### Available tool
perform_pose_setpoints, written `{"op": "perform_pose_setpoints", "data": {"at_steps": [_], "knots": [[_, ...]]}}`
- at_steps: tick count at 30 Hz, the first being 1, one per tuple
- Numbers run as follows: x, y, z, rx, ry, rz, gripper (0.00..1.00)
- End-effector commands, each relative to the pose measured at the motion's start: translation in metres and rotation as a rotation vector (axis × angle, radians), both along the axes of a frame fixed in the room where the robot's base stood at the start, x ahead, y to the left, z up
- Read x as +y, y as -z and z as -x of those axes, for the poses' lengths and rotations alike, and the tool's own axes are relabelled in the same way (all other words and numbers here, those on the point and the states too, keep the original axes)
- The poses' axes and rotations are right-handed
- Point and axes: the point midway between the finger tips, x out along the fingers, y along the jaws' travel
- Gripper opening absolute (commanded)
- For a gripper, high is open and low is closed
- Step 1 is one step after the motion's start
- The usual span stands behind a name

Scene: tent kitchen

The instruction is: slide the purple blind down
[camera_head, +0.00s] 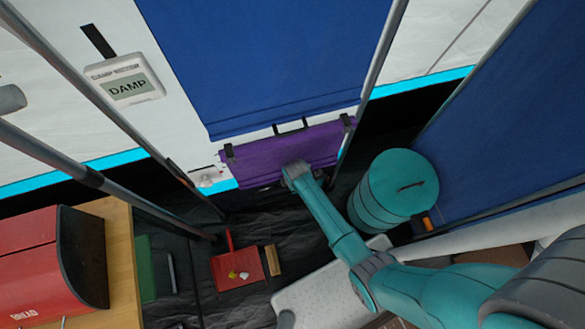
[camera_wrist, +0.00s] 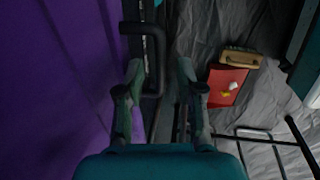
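The purple blind (camera_head: 265,152) hangs as a short band below a blue panel in the head view, held by black clips at its upper corners. It fills the left of the wrist view (camera_wrist: 60,80). A black handle (camera_wrist: 158,62) stands out from its edge. My gripper (camera_wrist: 160,74) is open, and the handle's bar appears between its two fingertips; I cannot tell whether they touch it. In the head view my gripper (camera_head: 290,184) is at the blind's lower edge, its fingers mostly hidden by my arm.
A teal drum (camera_head: 400,185) stands right of the blind. A red dustpan (camera_head: 238,270) with small bits lies on the dark floor, next to a wooden brush (camera_head: 273,260). A red bread box (camera_head: 50,262) sits at left. A damp meter (camera_head: 125,80) hangs on the wall.

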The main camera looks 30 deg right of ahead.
Motion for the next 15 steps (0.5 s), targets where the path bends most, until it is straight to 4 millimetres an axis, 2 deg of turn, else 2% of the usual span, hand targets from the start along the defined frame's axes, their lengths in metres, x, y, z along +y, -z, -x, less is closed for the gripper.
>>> {"op": "perform_pose_setpoints", "data": {"at_steps": [3,4,8,15], "knots": [[0.0000,-0.0002,0.0000,0.000,0.000,0.000,0.37],[0.0000,-0.0002,0.0000,0.000,0.000,0.000,0.32],[0.0000,-0.0002,0.0000,0.000,0.000,0.000,0.00],[-0.0001,-0.0002,0.0001,0.000,0.000,0.000,0.00]]}}
